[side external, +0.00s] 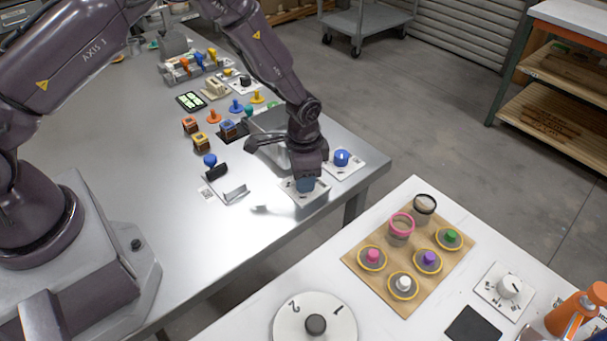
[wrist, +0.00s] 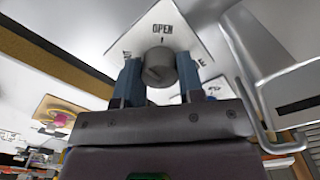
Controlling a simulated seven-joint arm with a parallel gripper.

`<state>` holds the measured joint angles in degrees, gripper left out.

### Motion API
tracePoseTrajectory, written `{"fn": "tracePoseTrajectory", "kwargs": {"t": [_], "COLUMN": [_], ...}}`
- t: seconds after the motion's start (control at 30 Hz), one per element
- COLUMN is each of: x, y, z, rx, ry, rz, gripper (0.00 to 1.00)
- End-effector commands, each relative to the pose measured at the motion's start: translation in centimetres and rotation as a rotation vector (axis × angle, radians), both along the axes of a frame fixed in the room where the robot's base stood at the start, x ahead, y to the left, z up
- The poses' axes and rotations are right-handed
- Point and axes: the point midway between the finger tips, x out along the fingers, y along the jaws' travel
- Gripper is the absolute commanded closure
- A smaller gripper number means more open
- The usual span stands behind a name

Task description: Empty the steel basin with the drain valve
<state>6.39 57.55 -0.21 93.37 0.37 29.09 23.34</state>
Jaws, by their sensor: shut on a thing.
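The drain valve is a grey round knob (wrist: 158,66) on a white plate with the word OPEN and a small arrow beyond it. Other lettering at its two sides is partly hidden by the fingers. My gripper (wrist: 157,78) is shut on the knob, with a blue-grey finger on each side. In the side external view my gripper (side external: 305,184) points down over the valve's white plate (side external: 312,200) near the table's front edge, and hides the knob. The steel basin (side external: 268,122) stands behind my wrist and is partly covered by it. I cannot see its contents.
A blue knob (side external: 342,158) on a white plate sits close to the right of my gripper. A white table (side external: 240,310) with a wooden board (side external: 372,283) of colourant pots stands in front, across a gap.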

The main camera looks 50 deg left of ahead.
Motion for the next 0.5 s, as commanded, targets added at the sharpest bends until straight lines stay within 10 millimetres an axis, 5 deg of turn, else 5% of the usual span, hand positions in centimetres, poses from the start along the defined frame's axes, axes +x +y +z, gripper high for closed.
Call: {"fn": "tracePoseTrajectory", "kwargs": {"t": [0.5], "x": [0.05], "y": [-0.07], "z": [0.13], "rx": [0.001], "ry": [-0.001], "rz": [0.47], "gripper": [0.88]}}
